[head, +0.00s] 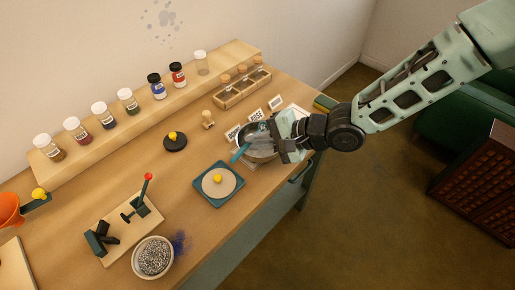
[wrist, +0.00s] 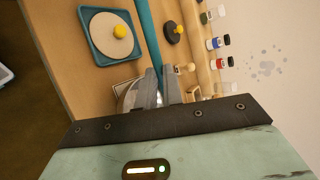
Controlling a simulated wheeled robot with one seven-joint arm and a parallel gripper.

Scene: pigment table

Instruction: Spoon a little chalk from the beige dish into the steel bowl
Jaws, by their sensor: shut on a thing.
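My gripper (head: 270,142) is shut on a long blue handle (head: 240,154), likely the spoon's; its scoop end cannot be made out. In the wrist view the handle (wrist: 149,35) runs up from between my fingertips (wrist: 160,88). The steel bowl (head: 259,156) is right below my gripper and partly hidden by it; its shiny side shows in the wrist view (wrist: 126,102). A round beige piece with a yellow knob (head: 211,187) sits on a teal square base, left of the bowl. I cannot tell whether it is the beige dish. No chalk is clearly visible.
A speckled-filled pale bowl (head: 136,262) stands at the front edge beside blue powder. A black disc with a yellow knob (head: 175,144), a wooden stamp (head: 208,121) and small cards (head: 254,115) lie nearby. Several jars line the back shelf (head: 190,80). The table's front edge is close to my gripper.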

